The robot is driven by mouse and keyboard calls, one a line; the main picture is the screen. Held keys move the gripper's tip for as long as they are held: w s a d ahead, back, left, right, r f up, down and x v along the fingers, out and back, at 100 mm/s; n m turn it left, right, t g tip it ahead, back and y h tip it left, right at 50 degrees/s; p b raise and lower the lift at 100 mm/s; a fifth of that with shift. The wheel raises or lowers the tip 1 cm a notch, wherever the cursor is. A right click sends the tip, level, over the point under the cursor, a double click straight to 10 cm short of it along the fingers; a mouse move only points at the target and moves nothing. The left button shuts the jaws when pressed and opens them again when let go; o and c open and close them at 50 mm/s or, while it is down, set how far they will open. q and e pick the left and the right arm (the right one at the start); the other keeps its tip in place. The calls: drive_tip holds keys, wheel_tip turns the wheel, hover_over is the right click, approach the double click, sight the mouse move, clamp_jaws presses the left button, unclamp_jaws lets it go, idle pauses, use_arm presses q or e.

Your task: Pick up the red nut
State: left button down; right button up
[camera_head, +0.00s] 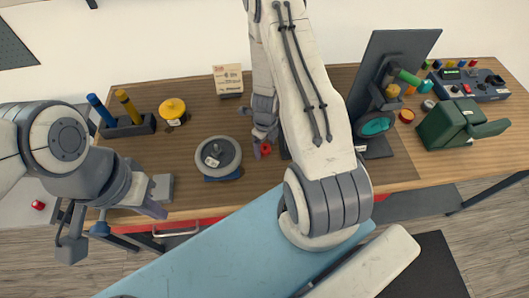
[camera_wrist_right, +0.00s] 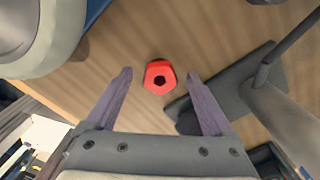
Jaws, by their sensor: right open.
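The red nut (camera_head: 266,149) lies on the wooden table near the middle. In the right wrist view the nut (camera_wrist_right: 159,77) shows its dark centre hole and sits between the lines of my two fingers. My right gripper (camera_head: 265,136) is open and empty above the table, with its fingertips close to the nut. I cannot tell the exact height of the fingertips over it. My left gripper (camera_head: 115,222) hangs off the table's front left edge, with its fingers apart and nothing between them.
A round grey wheel (camera_head: 218,157) on a blue base stands left of the nut. A dark stand (camera_head: 366,101) with its base plate is close on the right. A green block (camera_head: 447,124) lies further right. A yellow disc (camera_head: 173,108) and a holder (camera_head: 129,127) with handles are at left.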

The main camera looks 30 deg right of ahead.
clamp_jaws()
drive_tip(key=shift+r, duration=0.2)
